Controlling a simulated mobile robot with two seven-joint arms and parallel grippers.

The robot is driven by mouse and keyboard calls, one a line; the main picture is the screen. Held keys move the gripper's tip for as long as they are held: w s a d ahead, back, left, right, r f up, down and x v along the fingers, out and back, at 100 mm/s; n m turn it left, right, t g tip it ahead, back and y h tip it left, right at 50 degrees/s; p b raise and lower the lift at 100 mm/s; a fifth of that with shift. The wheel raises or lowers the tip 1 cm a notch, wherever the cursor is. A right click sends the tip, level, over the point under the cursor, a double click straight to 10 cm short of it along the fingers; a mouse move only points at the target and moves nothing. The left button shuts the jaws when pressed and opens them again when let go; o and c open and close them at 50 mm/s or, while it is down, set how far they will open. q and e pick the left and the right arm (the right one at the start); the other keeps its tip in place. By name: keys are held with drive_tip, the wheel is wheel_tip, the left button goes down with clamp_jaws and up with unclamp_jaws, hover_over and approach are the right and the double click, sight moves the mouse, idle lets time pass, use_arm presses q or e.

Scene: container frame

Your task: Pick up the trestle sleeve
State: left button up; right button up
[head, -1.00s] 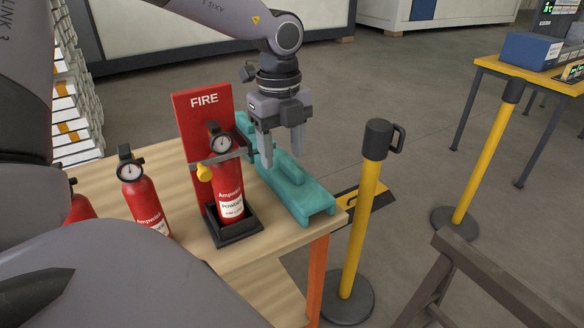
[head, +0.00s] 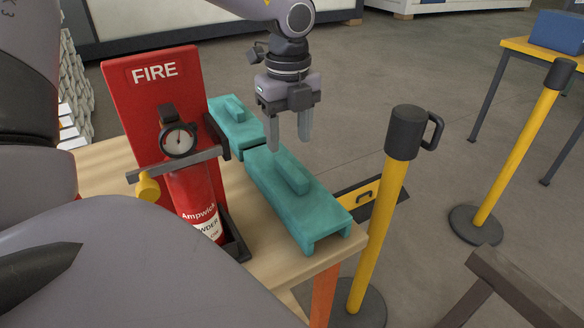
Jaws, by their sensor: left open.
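Two teal channel-shaped pieces with raised grip bars lie end to end on the wooden table, and I take them for trestle sleeves. The nearer trestle sleeve (head: 318,212) is long, with an open end facing the table's front corner. The farther teal piece (head: 236,128) lies behind it, beside the red fire panel. My left gripper (head: 289,140) points down, open and empty, over the far part of the nearer sleeve, close to its grip bar. Whether the fingertips touch the sleeve cannot be told. My right gripper is not in view.
A fire extinguisher (head: 193,195) stands before the red FIRE panel (head: 155,95), left of the sleeves. A yellow post (head: 376,235) with a dark top stands just right of the table (head: 262,252). A brown trestle (head: 525,290) is at lower right.

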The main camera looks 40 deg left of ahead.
sight(291, 168)
use_arm(q)
drive_tip(key=shift+w+f+p, duration=0.15)
drive_tip(key=shift+f, duration=1.75)
drive_tip(key=shift+w+f+p, duration=0.1)
drive_tip(key=shift+f+p, duration=0.05)
drive_tip(key=shift+f, duration=1.7)
clamp_jaws()
